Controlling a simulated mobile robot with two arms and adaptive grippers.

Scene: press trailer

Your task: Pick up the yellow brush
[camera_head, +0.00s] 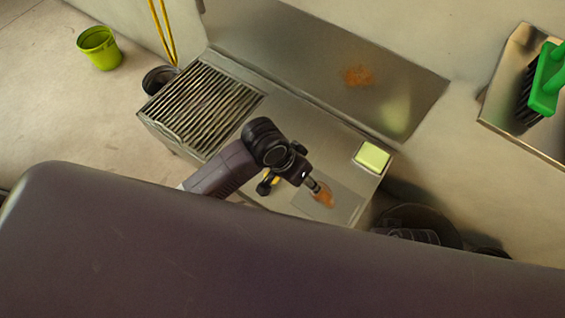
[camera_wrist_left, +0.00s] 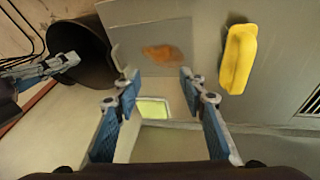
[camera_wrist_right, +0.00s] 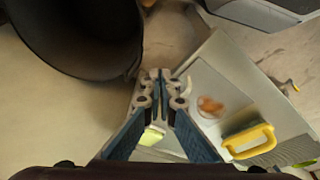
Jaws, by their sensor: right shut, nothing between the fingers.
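The yellow brush (camera_wrist_left: 238,58) lies on the grey surface, right of an orange-brown stain, in the left wrist view. In the right wrist view the brush (camera_wrist_right: 248,138) shows a looped yellow handle, lower right. In the head view only a bit of yellow (camera_head: 274,180) shows beside my left wrist. My left gripper (camera_wrist_left: 158,76) is open and empty, its fingers apart above the surface, with the brush outside them to the right. My right gripper (camera_wrist_right: 160,76) is shut and empty near the black bin, away from the brush; it also shows in the left wrist view (camera_wrist_left: 62,63).
A black bin (camera_wrist_right: 80,35) stands beside the counter. A pale yellow-green block (camera_head: 372,157) sits at the counter's right end, and a slatted grille (camera_head: 200,105) at its left. A green brush (camera_head: 547,80) rests on a metal shelf. A yellow-green bucket (camera_head: 99,48) stands far left.

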